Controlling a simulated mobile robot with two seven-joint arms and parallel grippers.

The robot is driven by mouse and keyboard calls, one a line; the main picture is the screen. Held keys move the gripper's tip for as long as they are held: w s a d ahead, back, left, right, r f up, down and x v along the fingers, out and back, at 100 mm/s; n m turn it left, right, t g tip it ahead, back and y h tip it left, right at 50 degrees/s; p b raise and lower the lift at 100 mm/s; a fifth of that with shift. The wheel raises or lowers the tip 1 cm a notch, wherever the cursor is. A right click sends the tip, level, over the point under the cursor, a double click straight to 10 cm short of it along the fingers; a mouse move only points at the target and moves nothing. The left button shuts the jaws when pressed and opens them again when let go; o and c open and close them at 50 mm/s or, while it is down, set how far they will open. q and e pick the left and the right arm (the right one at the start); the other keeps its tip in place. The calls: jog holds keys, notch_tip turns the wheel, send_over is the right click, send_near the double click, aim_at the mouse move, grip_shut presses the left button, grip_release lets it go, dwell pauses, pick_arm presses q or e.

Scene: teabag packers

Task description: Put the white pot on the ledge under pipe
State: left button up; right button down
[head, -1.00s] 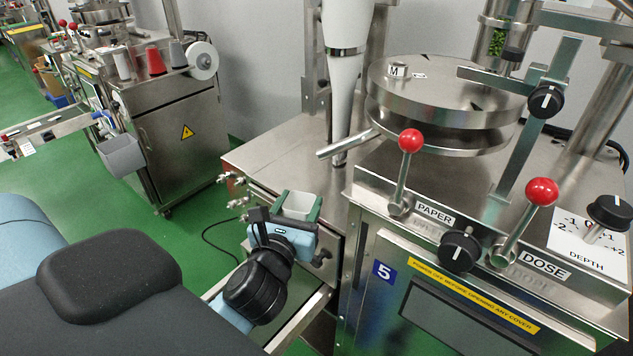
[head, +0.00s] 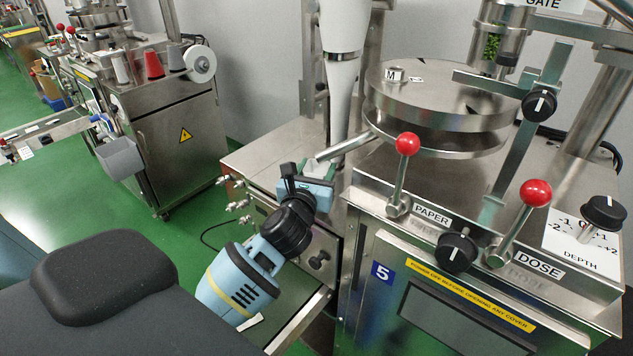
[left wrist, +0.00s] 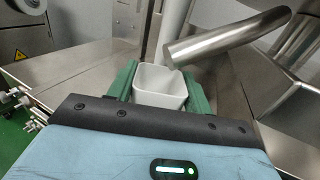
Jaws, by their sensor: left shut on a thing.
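The white pot (head: 313,174) is held between the green fingers of my left gripper (head: 320,175), and my blue gripper body partly hides it. In the left wrist view the pot (left wrist: 160,87) looks upright and empty, with my left gripper (left wrist: 162,90) shut on it from both sides. The slanted steel pipe (head: 345,147) ends close above the pot; in the left wrist view the pipe (left wrist: 228,36) reaches in from the right, its mouth near the pot's far rim. The steel ledge (head: 270,150) lies around and below the pipe. Whether the pot touches it cannot be told.
Steel fittings (head: 237,206) stick out from the ledge's left front. The machine with red-knobbed levers (head: 407,145) and a round steel drum (head: 440,95) stands on the right. A tall white cone (head: 343,75) hangs behind the pipe.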

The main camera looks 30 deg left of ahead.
pick_arm(q)
notch_tip(320, 180, down, 3)
jog(key=shift+s+f, duration=0.1)
jog(key=shift+f, duration=0.05)
jog(key=shift+f, duration=0.1)
jog(key=shift+f, duration=0.1)
jog(key=o, duration=1)
